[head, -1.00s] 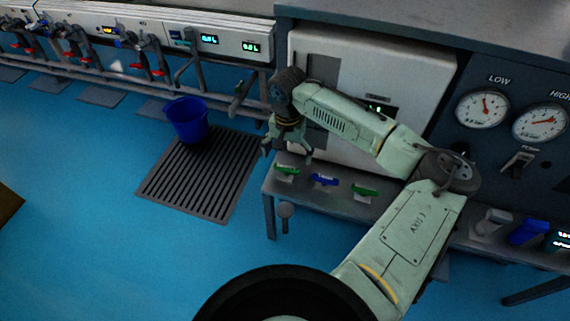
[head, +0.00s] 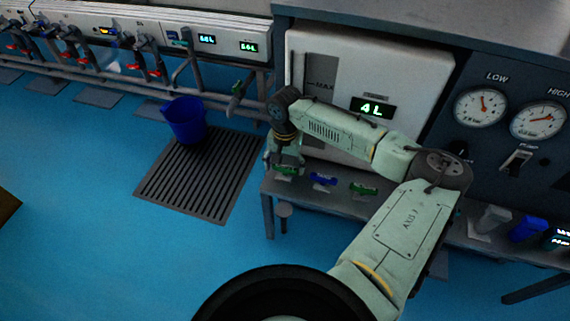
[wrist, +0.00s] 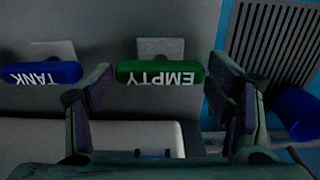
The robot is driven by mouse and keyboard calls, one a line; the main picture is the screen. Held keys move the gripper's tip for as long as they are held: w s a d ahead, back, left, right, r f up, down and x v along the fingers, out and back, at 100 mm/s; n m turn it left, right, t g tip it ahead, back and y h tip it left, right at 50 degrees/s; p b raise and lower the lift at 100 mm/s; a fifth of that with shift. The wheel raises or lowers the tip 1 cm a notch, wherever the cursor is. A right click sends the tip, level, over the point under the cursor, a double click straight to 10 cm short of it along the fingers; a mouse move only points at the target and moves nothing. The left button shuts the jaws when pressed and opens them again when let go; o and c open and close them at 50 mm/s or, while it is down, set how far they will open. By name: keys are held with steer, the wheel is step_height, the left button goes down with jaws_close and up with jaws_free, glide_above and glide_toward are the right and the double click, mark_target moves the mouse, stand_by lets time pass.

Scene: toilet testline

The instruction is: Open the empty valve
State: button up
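The empty valve's green handle (wrist: 160,73), lettered EMPTY, lies lengthwise between my fingertips in the wrist view. In the head view this green handle (head: 286,171) is the leftmost on the bench shelf, partly behind my gripper (head: 285,160). My gripper (wrist: 162,88) is open, with one finger close to each end of the handle. I cannot tell whether either finger touches it. A blue handle (wrist: 41,73), lettered TANK, is to the left of my left finger in the wrist view.
Blue TANK handle (head: 322,179) and another green handle (head: 364,188) stand to the right on the shelf. The white tank (head: 430,75) behind reads 4 L. Blue floor lies clear at left.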

steer(key=c, duration=0.7)
steer(key=shift+r+n+p, duration=0.1)
steer(key=shift+n+p, duration=0.2)
steer(key=shift+p, duration=0.1)
steer(key=n+p, duration=0.5)
steer(key=n, duration=0.3)
stand_by(0.4)
steer(key=o, duration=1.2)
